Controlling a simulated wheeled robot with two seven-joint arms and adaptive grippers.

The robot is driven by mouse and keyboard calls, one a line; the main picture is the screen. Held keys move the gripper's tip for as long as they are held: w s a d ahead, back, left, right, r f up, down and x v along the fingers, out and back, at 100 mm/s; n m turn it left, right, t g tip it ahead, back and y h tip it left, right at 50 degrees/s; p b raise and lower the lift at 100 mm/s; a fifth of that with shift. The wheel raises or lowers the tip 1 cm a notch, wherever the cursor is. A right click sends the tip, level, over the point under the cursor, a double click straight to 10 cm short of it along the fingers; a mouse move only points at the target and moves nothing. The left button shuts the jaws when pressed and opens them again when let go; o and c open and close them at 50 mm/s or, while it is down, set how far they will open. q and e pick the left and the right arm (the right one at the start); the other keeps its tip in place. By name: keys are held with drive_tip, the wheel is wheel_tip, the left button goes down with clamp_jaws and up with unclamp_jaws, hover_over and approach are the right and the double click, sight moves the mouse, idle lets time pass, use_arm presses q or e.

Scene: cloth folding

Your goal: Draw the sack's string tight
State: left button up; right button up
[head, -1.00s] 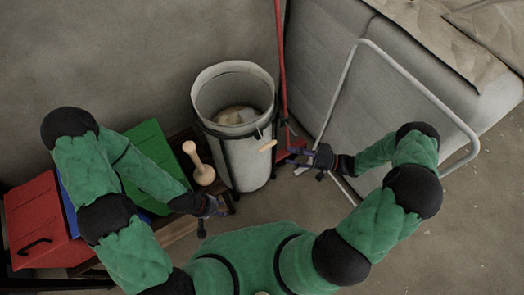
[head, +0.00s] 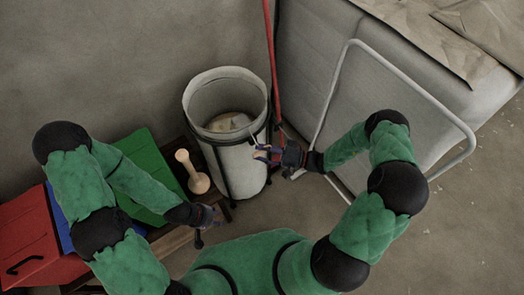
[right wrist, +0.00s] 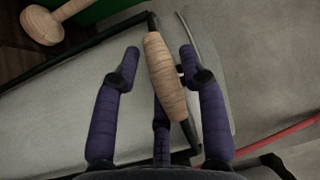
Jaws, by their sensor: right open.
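The sack (head: 205,95) is a tall pale cylinder standing open at the top, with some light contents low inside. A dark string runs around it below the rim. A wooden toggle (right wrist: 166,76) on the dark string end (right wrist: 191,135) hangs at the sack's side. My right gripper (head: 262,152) is at the sack's right front side. In the right wrist view the right gripper (right wrist: 166,72) is open, with the toggle lying between its fingers. I cannot tell whether they touch it. My left gripper (head: 205,225) is low, left of the sack; its fingers are too small to read.
A wooden pestle-like piece (head: 193,172) stands left of the sack on a dark bench. Green (head: 140,165), blue and red boxes lie further left. A red pole (head: 270,55) and a pale metal frame (head: 405,90) stand to the right, beside a large grey block (head: 315,50).

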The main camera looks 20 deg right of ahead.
clamp_jaws()
drive_tip(key=s+d+p, duration=0.2)
drive_tip(key=s+d, duration=0.3)
drive_tip(key=s, duration=0.8)
drive_tip(key=shift+s, duration=0.25)
unclamp_jaws()
drive_tip(key=v, duration=1.2)
